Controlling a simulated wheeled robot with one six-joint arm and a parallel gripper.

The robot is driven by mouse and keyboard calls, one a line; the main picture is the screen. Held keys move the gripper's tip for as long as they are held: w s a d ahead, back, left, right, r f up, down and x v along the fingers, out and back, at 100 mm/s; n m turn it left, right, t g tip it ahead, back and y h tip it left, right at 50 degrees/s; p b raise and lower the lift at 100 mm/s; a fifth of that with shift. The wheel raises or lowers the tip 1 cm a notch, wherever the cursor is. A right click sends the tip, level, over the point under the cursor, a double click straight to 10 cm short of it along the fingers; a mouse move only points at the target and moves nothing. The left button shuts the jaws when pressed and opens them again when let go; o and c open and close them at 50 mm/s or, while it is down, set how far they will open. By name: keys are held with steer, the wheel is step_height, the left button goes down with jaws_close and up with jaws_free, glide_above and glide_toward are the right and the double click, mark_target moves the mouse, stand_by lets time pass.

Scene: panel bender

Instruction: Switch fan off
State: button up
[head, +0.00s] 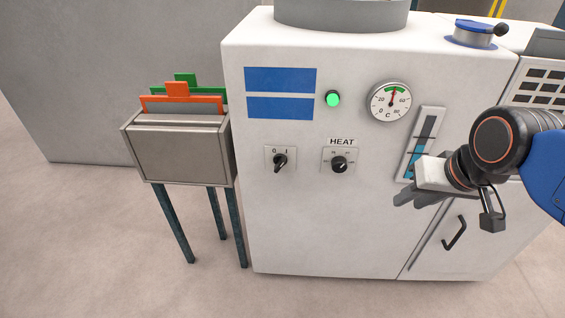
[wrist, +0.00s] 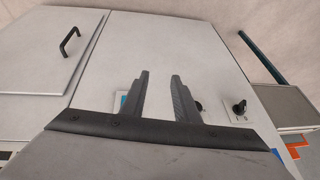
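A black rotary switch (head: 280,161) marked 0 and I sits on a light plate on the white cabinet front. Its grip is tilted, upper end leaning toward the I; I cannot tell which end is the pointer. No label with the word fan is readable. A black knob (head: 339,164) under the word HEAT is to its right. My gripper (head: 403,197) is in front of the cabinet, right of both knobs and apart from them. In the wrist view its two fingers (wrist: 160,82) are spread with nothing between them, and the 0/I switch (wrist: 239,107) shows to their right.
A green lamp (head: 333,99) is lit above the knobs. A round dial (head: 390,101) and a level strip (head: 424,140) are at right. A door handle (head: 454,233) sticks out low right. A grey box on legs (head: 180,152) stands left of the cabinet.

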steer(key=w+a+r+y, duration=0.2)
steer(key=w+a+r, duration=0.3)
steer(key=a, duration=0.5)
steer(key=m+y, duration=0.1)
steer(key=y, duration=0.1)
glide_toward(284, 162)
steer(key=x, duration=1)
steer(key=shift+w+f, duration=0.1)
steer(key=shift+f, duration=0.05)
steer(key=shift+c, duration=0.7)
jaws_close()
